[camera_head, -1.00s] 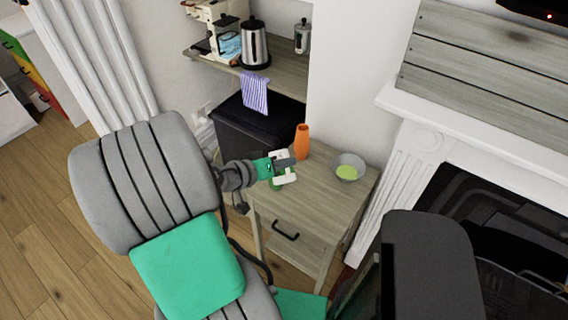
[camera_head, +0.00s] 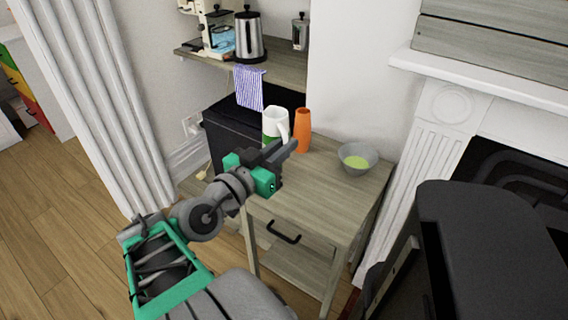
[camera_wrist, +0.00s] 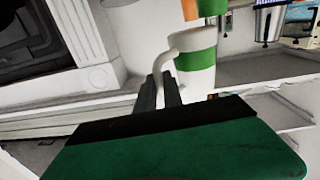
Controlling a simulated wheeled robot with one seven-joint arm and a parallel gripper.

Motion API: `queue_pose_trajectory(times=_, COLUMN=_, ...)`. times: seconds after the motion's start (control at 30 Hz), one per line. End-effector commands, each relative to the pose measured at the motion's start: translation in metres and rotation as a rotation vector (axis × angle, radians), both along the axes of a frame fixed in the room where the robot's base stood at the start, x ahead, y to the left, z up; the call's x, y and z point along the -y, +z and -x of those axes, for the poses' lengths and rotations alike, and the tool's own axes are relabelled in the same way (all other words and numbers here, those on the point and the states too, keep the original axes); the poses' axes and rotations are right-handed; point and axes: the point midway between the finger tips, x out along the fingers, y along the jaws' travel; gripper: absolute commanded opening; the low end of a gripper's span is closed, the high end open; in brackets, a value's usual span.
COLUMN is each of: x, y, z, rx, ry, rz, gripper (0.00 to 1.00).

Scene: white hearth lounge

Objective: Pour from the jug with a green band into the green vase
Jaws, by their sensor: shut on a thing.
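The white jug with a green band (camera_head: 275,124) is upright in the head view, at the back left of the wooden side table. My gripper (camera_head: 284,151) is shut on its handle, on the near side. The wrist view is upside down; there the jug (camera_wrist: 197,62) has its handle between the fingertips (camera_wrist: 164,82). A green object, seemingly the green vase (camera_wrist: 212,7), shows at the top edge of the wrist view, beyond the jug's base. I cannot make this vase out in the head view, where the jug and gripper may hide it.
An orange vase (camera_head: 303,130) stands just right of the jug. A grey bowl with green contents (camera_head: 358,158) is farther right on the side table (camera_head: 318,190). A shelf behind holds a kettle (camera_head: 248,36). A white fireplace surround (camera_head: 447,125) is at the right.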

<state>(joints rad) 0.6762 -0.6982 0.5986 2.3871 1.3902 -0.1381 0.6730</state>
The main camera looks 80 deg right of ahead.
Motion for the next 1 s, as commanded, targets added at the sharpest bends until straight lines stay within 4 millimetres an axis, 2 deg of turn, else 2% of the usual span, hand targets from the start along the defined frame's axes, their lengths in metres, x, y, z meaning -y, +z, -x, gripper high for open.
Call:
queue_pose_trajectory(times=0.03, x=0.0, y=-0.009, z=0.0, rx=0.01, ry=-0.001, rz=0.016, gripper=0.0)
queue_pose_trajectory(times=0.07, x=0.001, y=-0.011, z=0.0, rx=0.014, ry=-0.001, rz=0.024, gripper=0.0)
queue_pose_trajectory(times=0.37, x=0.001, y=-0.003, z=0.0, rx=0.021, ry=-0.001, rz=0.039, gripper=0.0)
queue_pose_trajectory(times=0.73, x=0.001, y=0.034, z=-0.001, rx=0.022, ry=-0.001, rz=0.039, gripper=0.0)
queue_pose_trajectory(times=1.0, x=0.001, y=0.036, z=-0.001, rx=0.021, ry=-0.001, rz=0.038, gripper=0.0)
